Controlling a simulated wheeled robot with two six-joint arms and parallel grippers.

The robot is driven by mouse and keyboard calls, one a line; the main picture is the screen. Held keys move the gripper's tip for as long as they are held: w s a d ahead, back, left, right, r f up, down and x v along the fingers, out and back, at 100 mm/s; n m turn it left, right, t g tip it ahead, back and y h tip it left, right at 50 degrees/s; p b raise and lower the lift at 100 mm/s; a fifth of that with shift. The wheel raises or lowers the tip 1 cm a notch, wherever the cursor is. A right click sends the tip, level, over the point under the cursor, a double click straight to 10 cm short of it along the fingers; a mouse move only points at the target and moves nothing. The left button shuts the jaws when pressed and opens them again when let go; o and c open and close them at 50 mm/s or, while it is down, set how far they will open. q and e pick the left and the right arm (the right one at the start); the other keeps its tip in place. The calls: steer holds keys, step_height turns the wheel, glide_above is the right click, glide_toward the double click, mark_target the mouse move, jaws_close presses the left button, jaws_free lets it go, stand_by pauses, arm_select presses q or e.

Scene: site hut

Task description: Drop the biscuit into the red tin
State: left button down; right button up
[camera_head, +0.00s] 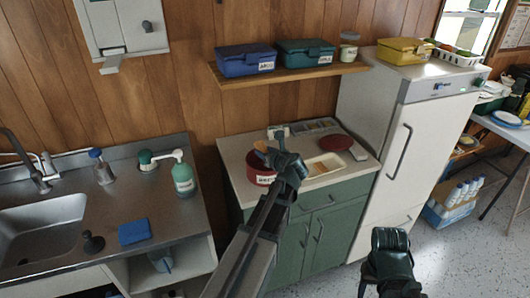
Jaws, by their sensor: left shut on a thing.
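The red tin (260,178) stands on the counter of the green cabinet, with a white label on its front, partly covered by my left gripper. My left gripper (270,153) is shut on the biscuit (261,146), a small orange-brown piece, and holds it over or just by the tin's top. I cannot tell the exact height between them, and the tin's inside is hidden. My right gripper (390,240) is low in front of the fridge, away from the counter; whether its jaws are open does not show.
A cream tray (312,171) and a dark red round lid-like thing (337,142) are on the same counter. A shelf (285,76) with blue and green boxes hangs above. The white fridge (390,150) stands right of the counter; the sink unit (95,238) with a green bottle (184,180) is left.

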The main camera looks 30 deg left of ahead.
arm_select(q)
step_height(320, 180, down, 3)
steer(key=shift+f+b, duration=0.15)
steer(key=shift+b, duration=1)
steer(key=shift+c, duration=1.8)
jaws_free()
steer(key=p+v, duration=0.5)
steer(key=v, duration=0.9)
steer(key=shift+a, duration=0.1)
